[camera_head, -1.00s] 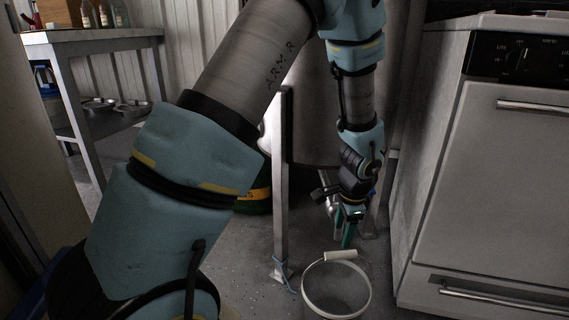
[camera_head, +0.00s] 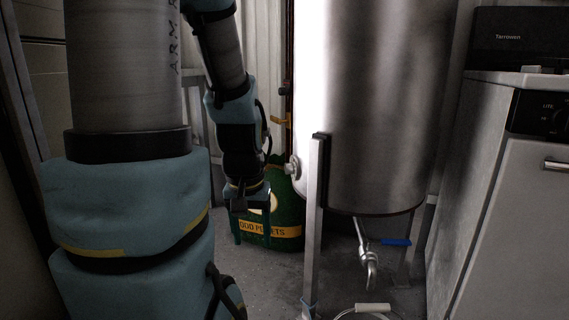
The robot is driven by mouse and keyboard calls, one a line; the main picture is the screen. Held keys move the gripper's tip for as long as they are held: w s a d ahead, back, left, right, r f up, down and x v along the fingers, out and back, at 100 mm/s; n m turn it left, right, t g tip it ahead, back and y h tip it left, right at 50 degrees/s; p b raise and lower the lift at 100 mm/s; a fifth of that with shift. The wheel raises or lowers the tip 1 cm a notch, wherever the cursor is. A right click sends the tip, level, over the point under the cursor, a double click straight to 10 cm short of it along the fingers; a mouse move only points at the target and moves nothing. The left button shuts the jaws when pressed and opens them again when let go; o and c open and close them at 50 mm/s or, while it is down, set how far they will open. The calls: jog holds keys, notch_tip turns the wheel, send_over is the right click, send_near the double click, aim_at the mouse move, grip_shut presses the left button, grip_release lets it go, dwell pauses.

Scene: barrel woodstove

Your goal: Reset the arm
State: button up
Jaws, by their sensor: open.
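My gripper (camera_head: 252,238) hangs pointing down at the left of centre, at the end of my blue and grey arm. Its two dark teal fingers are apart, with nothing seen between them. It shows in front of a green bag with a yellow band (camera_head: 284,232) that reads as pellets. The gap between gripper and bag cannot be told. The upper part of my arm fills the left of the view and hides what is behind it.
A steel barrel (camera_head: 375,110) on metal legs (camera_head: 316,230) stands right of my gripper, with a blue-handled tap (camera_head: 368,262) beneath. A bucket's white handle grip (camera_head: 372,308) shows at the bottom edge. A pale stove (camera_head: 500,200) stands at the right.

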notch_tip(320, 180, up, 36)
jog(key=p, duration=3.4)
jog(key=shift+f, duration=0.2)
